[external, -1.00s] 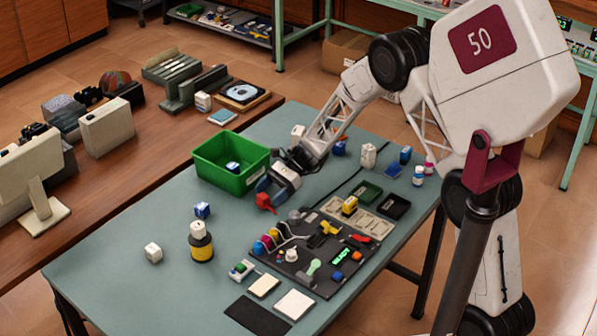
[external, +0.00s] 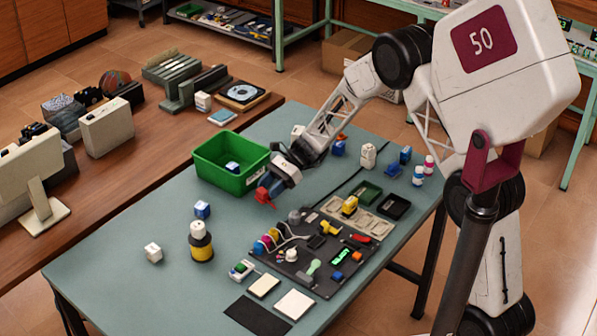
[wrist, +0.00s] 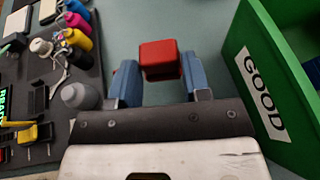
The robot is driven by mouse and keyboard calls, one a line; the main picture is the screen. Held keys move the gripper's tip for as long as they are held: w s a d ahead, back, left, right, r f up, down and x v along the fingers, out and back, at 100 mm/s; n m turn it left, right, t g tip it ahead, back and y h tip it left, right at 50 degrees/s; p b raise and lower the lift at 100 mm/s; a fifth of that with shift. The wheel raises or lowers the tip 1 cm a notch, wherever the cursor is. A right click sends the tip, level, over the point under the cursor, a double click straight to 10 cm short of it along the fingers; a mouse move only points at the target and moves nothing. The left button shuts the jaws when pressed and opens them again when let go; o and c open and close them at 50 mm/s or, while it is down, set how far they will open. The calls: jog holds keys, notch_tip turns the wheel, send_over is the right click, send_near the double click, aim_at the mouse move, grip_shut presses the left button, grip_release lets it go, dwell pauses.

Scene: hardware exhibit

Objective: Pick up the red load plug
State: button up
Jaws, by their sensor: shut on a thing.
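The red load plug (wrist: 160,58) is between the two blue fingertips of my gripper (wrist: 160,82) in the wrist view. My gripper is shut on it. In the external view the red plug (external: 265,195) hangs from my gripper (external: 269,183), just in front of the green bin (external: 222,182) and behind the dark panel. The plug appears to be a little above the table. Its underside is hidden in the wrist view.
The green bin, labelled GOOD in the wrist view (wrist: 262,85), stands close to my gripper and holds a blue-and-white piece (external: 232,167). The dark panel (external: 300,272) with several plugs and wires lies in front. A yellow-black bottle (external: 201,245) stands left; table there is largely clear.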

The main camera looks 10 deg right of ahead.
notch_tip(320, 180, up, 8)
dwell(0.5)
jog(key=shift+f, duration=0.1)
